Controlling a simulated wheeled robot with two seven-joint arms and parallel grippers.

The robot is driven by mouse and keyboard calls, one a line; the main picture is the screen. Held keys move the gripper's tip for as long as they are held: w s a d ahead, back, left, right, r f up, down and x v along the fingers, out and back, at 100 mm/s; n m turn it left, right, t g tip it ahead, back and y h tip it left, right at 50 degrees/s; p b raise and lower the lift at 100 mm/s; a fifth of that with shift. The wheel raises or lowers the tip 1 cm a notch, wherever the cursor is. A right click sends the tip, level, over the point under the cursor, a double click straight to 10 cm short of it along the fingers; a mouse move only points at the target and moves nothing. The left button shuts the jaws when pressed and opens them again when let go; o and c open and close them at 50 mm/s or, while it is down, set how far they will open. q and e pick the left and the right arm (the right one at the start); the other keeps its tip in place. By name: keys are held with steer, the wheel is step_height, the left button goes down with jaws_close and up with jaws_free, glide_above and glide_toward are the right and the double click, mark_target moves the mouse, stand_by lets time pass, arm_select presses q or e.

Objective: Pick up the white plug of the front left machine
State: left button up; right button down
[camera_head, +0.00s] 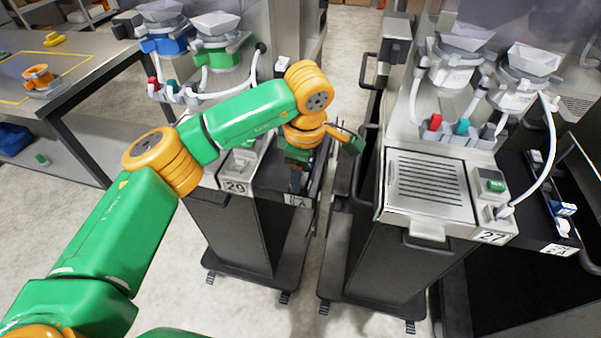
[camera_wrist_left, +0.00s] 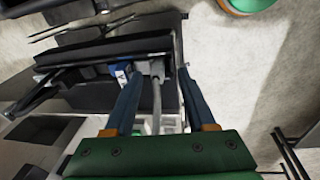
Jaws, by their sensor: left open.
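The left machine (camera_head: 236,186), labelled 29, stands left of the centre gap, with a dark side tray at its right edge. My left gripper (camera_head: 297,182) points down over this tray, and its wrist hides most of what lies there. In the left wrist view my open gripper (camera_wrist_left: 159,74) has its two dark blue fingers apart. A whitish-grey plug (camera_wrist_left: 152,67) with a grey cable (camera_wrist_left: 156,98) shows between the fingers in that view. I cannot tell whether either finger touches it. A blue plug (camera_wrist_left: 120,70) sits beside it, partly behind one finger. My right gripper is in neither view.
A second machine (camera_head: 427,185), labelled 27, stands to the right across a narrow gap. Its side tray holds several plugs (camera_head: 562,209). White hoses (camera_head: 552,140) and hoppers rise behind. A table (camera_head: 75,75) with an orange part (camera_head: 38,77) is at the left.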

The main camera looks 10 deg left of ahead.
arm_select(q)
steer(key=shift+f, duration=0.45)
steer(key=shift+w+f, duration=0.15)
steer(key=shift+w, duration=0.1)
steer(key=shift+s, duration=0.15)
jaws_close()
steer(key=shift+r, duration=0.2)
steer(key=shift+r+b, duration=0.35)
steer(key=shift+b, duration=0.15)
steer(key=r+b, duration=0.1)
steer(key=s+r, duration=0.1)
steer(key=r, duration=0.1)
steer(key=shift+d+r+b, duration=0.15)
steer(key=shift+d+b, duration=0.05)
steer(key=shift+b, duration=0.15)
steer(key=s+d+r+b, duration=0.1)
steer(key=s+d+r, duration=0.1)
steer(key=s+r, duration=0.6)
steer(key=s, duration=0.4)
steer(key=shift+s+d+r+b, duration=0.25)
steer(key=shift+d+r+b, duration=0.1)
